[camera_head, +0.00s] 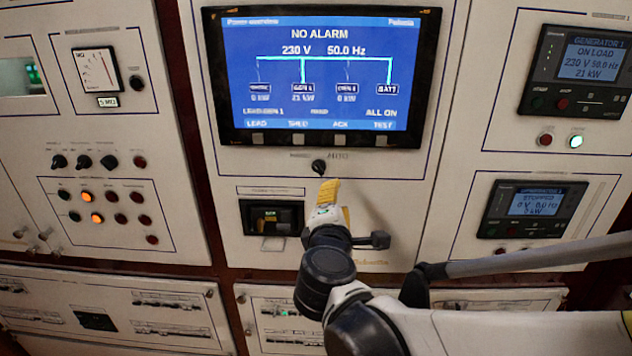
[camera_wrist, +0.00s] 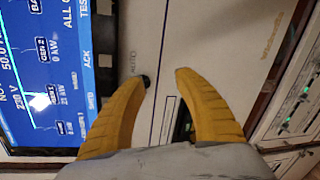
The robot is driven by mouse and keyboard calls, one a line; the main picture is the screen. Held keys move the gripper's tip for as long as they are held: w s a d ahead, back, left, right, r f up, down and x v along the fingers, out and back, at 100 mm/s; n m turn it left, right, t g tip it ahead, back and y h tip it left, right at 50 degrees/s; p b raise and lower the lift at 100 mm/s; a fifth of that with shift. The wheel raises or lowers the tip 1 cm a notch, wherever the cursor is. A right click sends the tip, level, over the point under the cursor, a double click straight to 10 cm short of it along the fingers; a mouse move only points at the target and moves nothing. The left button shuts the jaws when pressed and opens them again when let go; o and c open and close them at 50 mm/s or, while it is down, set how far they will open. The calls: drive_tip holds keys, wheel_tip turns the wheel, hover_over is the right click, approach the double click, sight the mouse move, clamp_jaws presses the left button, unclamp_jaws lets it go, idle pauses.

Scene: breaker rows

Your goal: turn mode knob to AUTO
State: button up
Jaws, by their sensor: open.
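The mode knob (camera_head: 319,166) is a small black knob on the cream panel, just below the large blue screen. Small lettering sits above it, with AUTO at its right. My gripper (camera_head: 328,184) has yellow fingers and is right below the knob in the head view. In the wrist view the knob (camera_wrist: 146,81) shows between the two open fingertips (camera_wrist: 161,78), close to the left one. The fingers hold nothing. I cannot tell which way the knob points or whether a finger touches it.
The blue screen (camera_head: 318,75) reads NO ALARM and has a row of buttons under it. A small dark device (camera_head: 271,218) sits in the panel left of my gripper. Generator displays (camera_head: 580,72) are at the right. Several knobs and lamps (camera_head: 97,217) are at the left.

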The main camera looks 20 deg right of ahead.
sight(319, 171)
drive_tip(key=w+n, duration=0.1)
drive_tip(key=w, duration=0.2)
drive_tip(key=w+r+n+t+b, duration=0.1)
drive_tip(key=w, duration=0.3)
drive_tip(key=w+n+t+b, duration=0.1)
drive_tip(key=w+n, duration=0.1)
drive_tip(key=w, duration=0.2)
drive_tip(key=shift+w+a+r+y, duration=0.2)
drive_tip(key=shift+a+y, duration=0.1)
drive_tip(key=shift+y, duration=0.1)
clamp_jaws()
